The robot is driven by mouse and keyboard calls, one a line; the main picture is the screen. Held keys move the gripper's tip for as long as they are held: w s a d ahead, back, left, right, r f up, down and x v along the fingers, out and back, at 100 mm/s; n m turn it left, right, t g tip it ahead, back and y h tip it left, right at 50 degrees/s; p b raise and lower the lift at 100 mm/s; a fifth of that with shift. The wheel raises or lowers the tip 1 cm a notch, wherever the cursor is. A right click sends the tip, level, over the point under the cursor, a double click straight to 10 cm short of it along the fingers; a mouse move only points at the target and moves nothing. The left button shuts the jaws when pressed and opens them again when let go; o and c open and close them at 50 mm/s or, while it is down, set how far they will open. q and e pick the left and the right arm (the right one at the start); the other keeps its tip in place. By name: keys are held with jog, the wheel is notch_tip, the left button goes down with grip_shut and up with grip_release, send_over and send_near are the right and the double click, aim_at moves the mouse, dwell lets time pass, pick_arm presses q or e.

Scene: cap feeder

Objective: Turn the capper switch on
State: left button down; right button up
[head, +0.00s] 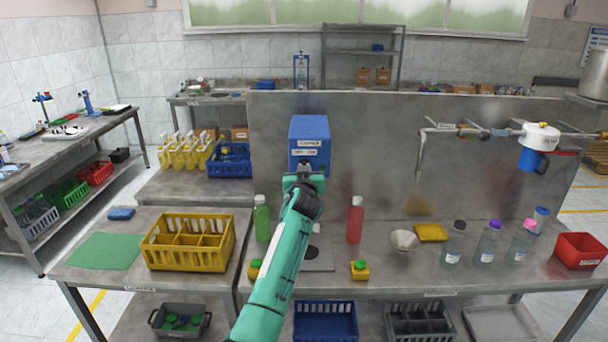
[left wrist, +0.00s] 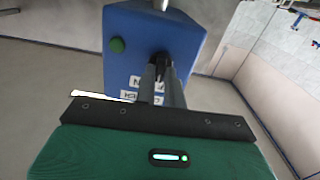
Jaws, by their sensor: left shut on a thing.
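The capper is a blue box (head: 310,130) with a white "CAPPER" label, mounted at the steel back panel above the bench. My left gripper (head: 303,180) is up against its lower front, and the arm hides that part in the head view. In the left wrist view the capper's blue face (left wrist: 190,35) carries a dark green round button or lamp (left wrist: 117,45). There my left gripper (left wrist: 161,68) is shut on a small black switch knob (left wrist: 160,58) on that face. The fingers partly cover the white labels below, so the switch's setting cannot be read. My right gripper is not in view.
A green bottle (head: 262,218) and a red bottle (head: 355,220) stand on the bench either side of my arm. A yellow crate (head: 187,262) is at left. A funnel (head: 404,240) and several capped bottles stand at right. A pipe (head: 420,155) hangs along the panel.

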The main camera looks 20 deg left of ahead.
pick_arm(q)
jog(key=shift+m+b, duration=0.3)
jog(key=shift+m, duration=2.9)
jog(key=c, duration=1.5)
grip_release()
jog(key=shift+w, duration=0.1)
jog(key=shift+b+v, duration=2.1)
jog(key=shift+v, duration=4.85)
